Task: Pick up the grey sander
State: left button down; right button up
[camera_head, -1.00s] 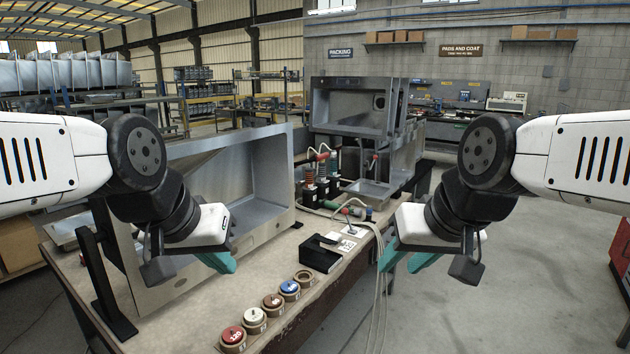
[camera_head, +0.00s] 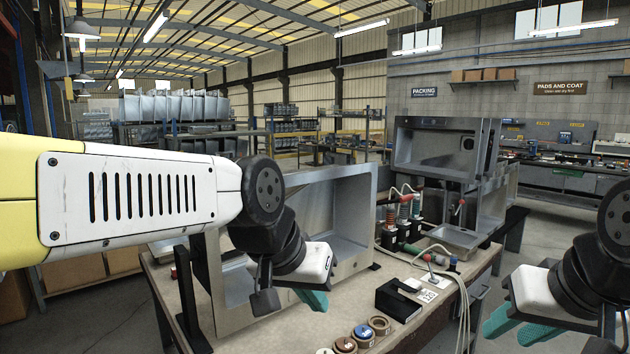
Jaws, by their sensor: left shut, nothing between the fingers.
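No sander stands out clearly as grey. A cluster of upright tools (camera_head: 403,232) with red and dark green bodies stands on the bench behind the black box, and a grey one cannot be told apart at this size. My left gripper (camera_head: 314,299) is shut and empty, with teal fingers pointing down in front of the steel sink, left of the black box and apart from the tools. My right gripper (camera_head: 515,327) is at the lower right beyond the bench edge, its two teal fingers apart and empty.
A large steel sink (camera_head: 353,215) stands on its side on the bench (camera_head: 290,335). A black box (camera_head: 398,300) and several round pads (camera_head: 364,334) lie near the front. Pale hoses (camera_head: 463,305) hang over the right edge. Another sink (camera_head: 440,148) stands behind.

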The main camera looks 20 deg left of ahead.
aim_at(403, 223)
jog(key=i+l+z, duration=0.7)
jog(key=i+z, duration=0.15)
jog(key=i, duration=0.4)
jog(key=i+z, duration=0.25)
jog(key=i, duration=0.5)
jog(key=i+l+u, duration=0.1)
jog(key=i+u, duration=0.3)
jog(key=i+l+u, duration=0.2)
jog(key=i+u, duration=0.2)
jog(key=i+l+u, duration=0.15)
jog(key=u, duration=0.25)
jog(key=i+l+u, duration=0.2)
jog(key=u, duration=0.25)
jog(key=i+l+u, duration=0.1)
jog(key=l+u, duration=0.3)
jog(key=i+l+u, duration=0.1)
jog(key=u, duration=0.35)
jog(key=l+u, duration=0.9)
jog(key=i, duration=0.5)
